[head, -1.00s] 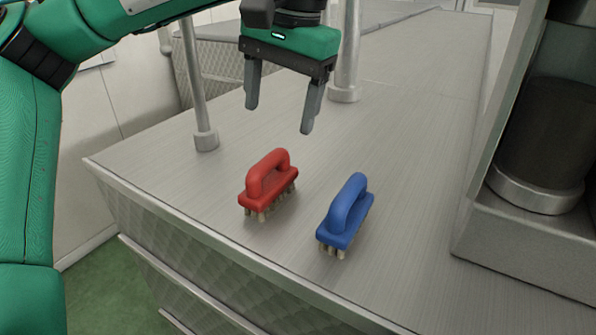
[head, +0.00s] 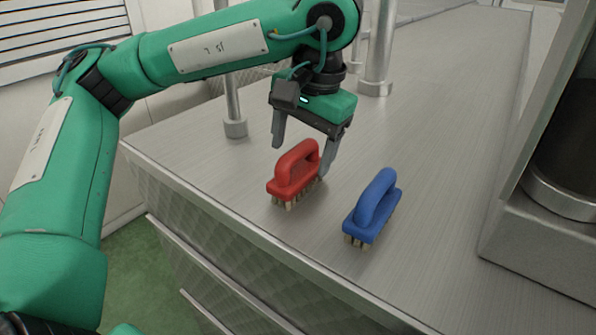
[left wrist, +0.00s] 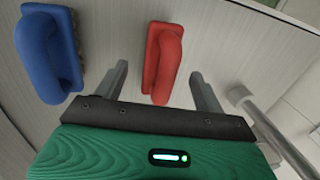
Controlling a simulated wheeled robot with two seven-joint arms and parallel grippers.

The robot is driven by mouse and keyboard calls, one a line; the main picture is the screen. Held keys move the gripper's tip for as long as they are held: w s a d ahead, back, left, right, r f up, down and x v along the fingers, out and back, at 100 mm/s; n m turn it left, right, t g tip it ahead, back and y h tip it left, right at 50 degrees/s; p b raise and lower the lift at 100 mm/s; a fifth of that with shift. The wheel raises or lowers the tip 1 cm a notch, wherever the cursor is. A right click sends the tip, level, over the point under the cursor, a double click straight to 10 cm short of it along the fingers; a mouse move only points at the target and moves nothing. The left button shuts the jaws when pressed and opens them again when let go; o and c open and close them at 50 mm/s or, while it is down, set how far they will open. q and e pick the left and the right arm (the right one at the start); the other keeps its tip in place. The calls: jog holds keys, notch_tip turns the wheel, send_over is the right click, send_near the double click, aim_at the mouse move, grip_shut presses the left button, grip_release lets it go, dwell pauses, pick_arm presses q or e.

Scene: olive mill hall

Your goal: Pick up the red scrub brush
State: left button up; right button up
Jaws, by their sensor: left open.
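The red scrub brush (head: 294,171) stands bristles down on the metal counter, its arched handle on top. My left gripper (head: 302,160) is open and empty just behind and above it in the head view, with one finger partly hidden behind the brush. In the left wrist view the red brush (left wrist: 162,62) lies ahead of the gap between the two open fingers (left wrist: 160,88), nearer the left finger. I cannot tell whether a finger touches it. My right gripper is in neither view.
A blue scrub brush (head: 373,208) stands to the right of the red one; it also shows in the left wrist view (left wrist: 45,52). Metal posts (head: 234,105) rise behind, and a machine base (head: 535,235) stands at right. The counter (head: 440,130) is bare between.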

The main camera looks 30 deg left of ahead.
pick_arm(q)
jog(key=f, duration=0.2)
jog(key=shift+w+a+f+p, duration=0.3)
jog(key=shift+w+p, duration=0.05)
jog(key=shift+p, duration=0.05)
jog(key=shift+a+f, duration=0.15)
jog(key=shift+f, duration=0.7)
jog(key=c, duration=1.1)
jog(key=shift+r, duration=0.1)
jog(key=shift+r+b, duration=0.35)
jog(key=shift+r, duration=4.55)
